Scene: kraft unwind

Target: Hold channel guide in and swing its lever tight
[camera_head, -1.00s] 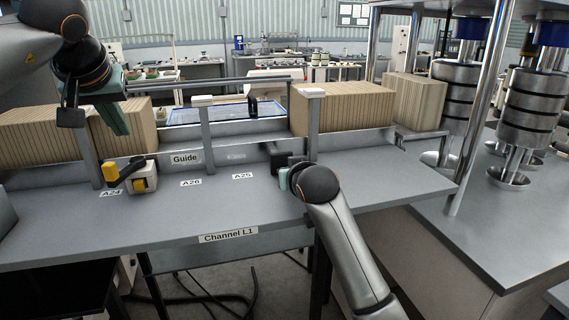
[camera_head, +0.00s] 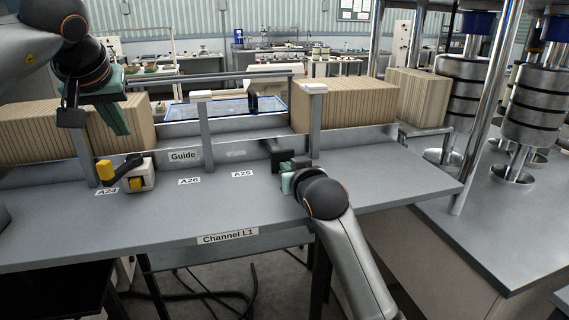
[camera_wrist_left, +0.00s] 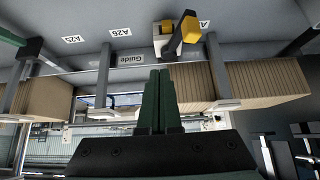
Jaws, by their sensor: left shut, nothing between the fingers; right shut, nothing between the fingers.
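The channel guide (camera_head: 215,153) is a grey rail labelled "Guide" along the back of the bench. Its clamp (camera_head: 141,175) is a pale block near label A24. A black lever (camera_head: 122,168) with a yellow knob (camera_head: 105,169) points left from it; the knob also shows in the left wrist view (camera_wrist_left: 190,28). My left gripper (camera_head: 118,120) is shut and empty above and behind the lever. Its green fingers (camera_wrist_left: 160,98) show in the left wrist view, apart from the knob. My right gripper (camera_head: 289,178) is shut at the guide's right part, beside a dark block; I cannot tell if it touches.
Upright posts (camera_head: 315,125) stand along the rail, with a bar above. Corrugated kraft stacks (camera_head: 345,107) sit behind the rail on both sides. The bench top (camera_head: 130,220) in front is clear. Metal rollers (camera_head: 533,115) stand at the right.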

